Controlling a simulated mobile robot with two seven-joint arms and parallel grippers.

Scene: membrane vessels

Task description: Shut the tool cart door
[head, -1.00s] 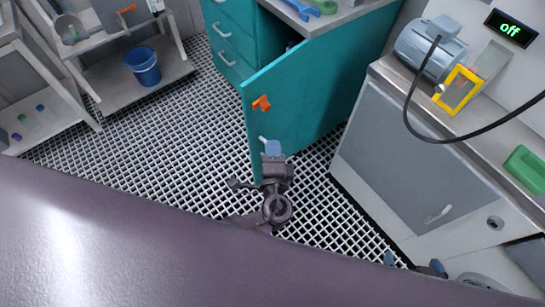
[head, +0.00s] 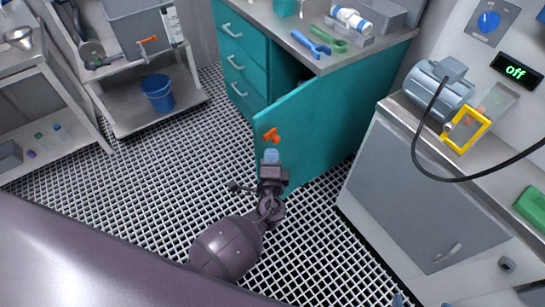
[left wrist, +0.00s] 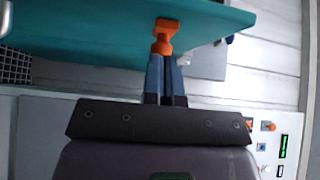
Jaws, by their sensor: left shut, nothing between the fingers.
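The teal tool cart (head: 238,84) stands at the upper middle of the head view. Its teal door (head: 325,115) stands open, swung out towards me, with an orange handle (head: 271,135) near its free edge. The door and handle also show at the top of the left wrist view (left wrist: 163,36). My left gripper (head: 271,156) is shut and empty, its blue fingertips just below the handle. In the left wrist view the tips (left wrist: 165,60) reach the handle's foot; I cannot tell whether they touch. Only a blue scrap (head: 398,300) at the bottom edge may be my right gripper.
A grey cabinet (head: 415,190) with a motor (head: 437,92) and a yellow frame (head: 466,130) on top stands to the right of the door. A blue bucket (head: 158,93) sits on a shelf at the left. Tools (head: 310,43) lie on the cart top. The grated floor around my left arm is clear.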

